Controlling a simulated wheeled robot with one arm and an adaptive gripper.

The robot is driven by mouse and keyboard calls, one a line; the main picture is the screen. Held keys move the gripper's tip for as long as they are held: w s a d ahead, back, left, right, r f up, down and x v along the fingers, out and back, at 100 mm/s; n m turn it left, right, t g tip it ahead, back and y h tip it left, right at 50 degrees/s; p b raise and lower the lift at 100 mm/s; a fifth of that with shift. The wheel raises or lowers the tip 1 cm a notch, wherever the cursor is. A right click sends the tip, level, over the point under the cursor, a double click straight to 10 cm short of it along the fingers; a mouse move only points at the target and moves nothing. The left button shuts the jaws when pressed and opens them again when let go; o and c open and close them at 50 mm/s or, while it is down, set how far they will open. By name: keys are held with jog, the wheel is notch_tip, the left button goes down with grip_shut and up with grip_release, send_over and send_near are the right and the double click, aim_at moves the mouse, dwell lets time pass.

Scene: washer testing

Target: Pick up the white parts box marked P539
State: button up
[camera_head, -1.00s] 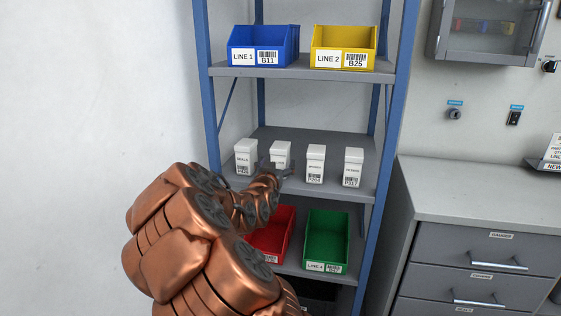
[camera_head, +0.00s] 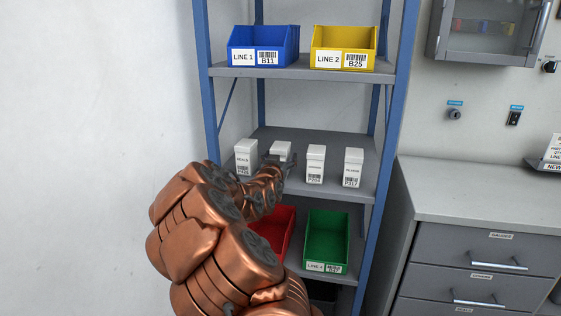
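Four small white parts boxes stand in a row on the middle shelf. The second from the left (camera_head: 281,148) is partly hidden behind my gripper (camera_head: 280,160), and its label is covered. I cannot read P539 on any box. The leftmost box (camera_head: 245,156), the third box (camera_head: 315,164) and the rightmost box (camera_head: 353,167) carry other small labels; the rightmost seems to read P317. My gripper is at the second box, with dark fingers near its left and right sides. Whether they touch or grip it cannot be told.
The blue-framed rack's top shelf holds a blue bin (camera_head: 262,46) and a yellow bin (camera_head: 343,48). Below the boxes are a red bin (camera_head: 284,237) and a green bin (camera_head: 327,241). A grey drawer cabinet (camera_head: 480,215) stands at right. Neighbouring boxes stand close on both sides.

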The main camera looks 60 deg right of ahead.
jog(key=c, duration=1.1)
jog(key=shift+r, duration=0.15)
